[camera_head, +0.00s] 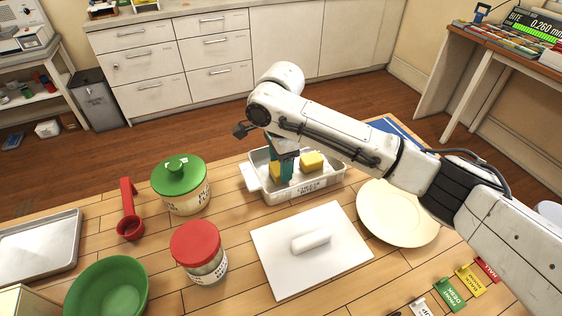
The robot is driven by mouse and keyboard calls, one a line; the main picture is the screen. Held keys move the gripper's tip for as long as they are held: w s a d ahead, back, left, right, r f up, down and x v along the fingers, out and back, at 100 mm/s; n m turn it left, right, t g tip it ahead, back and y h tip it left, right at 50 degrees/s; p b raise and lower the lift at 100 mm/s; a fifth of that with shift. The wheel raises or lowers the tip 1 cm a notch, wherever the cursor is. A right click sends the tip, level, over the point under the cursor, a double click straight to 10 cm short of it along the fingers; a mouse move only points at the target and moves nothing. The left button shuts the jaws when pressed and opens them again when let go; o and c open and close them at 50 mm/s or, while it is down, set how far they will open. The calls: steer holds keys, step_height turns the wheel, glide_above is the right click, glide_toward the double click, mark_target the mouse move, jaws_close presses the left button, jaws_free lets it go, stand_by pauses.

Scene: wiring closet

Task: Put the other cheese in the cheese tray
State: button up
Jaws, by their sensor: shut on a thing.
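The white cheese tray (297,195), with lettering on its front, stands near the middle of the table. One yellow cheese block (312,160) is in its right part. My gripper (284,175), with teal fingers, points down into the left part of the tray. It is shut on a second yellow cheese (274,171), partly hidden by the fingers. I cannot tell whether this cheese touches the tray floor.
A white board (275,259) with a white roll (311,241) lies in front of the tray. A cream plate (398,226) is at the right. A green-lidded pot (181,187), a red-lidded jar (197,262) and a red scoop (130,222) stand at the left.

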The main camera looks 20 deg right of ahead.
steer(key=shift+f, duration=0.1)
steer(key=o, duration=1.1)
steer(key=shift+c, duration=0.2)
step_height(320, 180, up, 12)
steer(key=shift+p, duration=0.35)
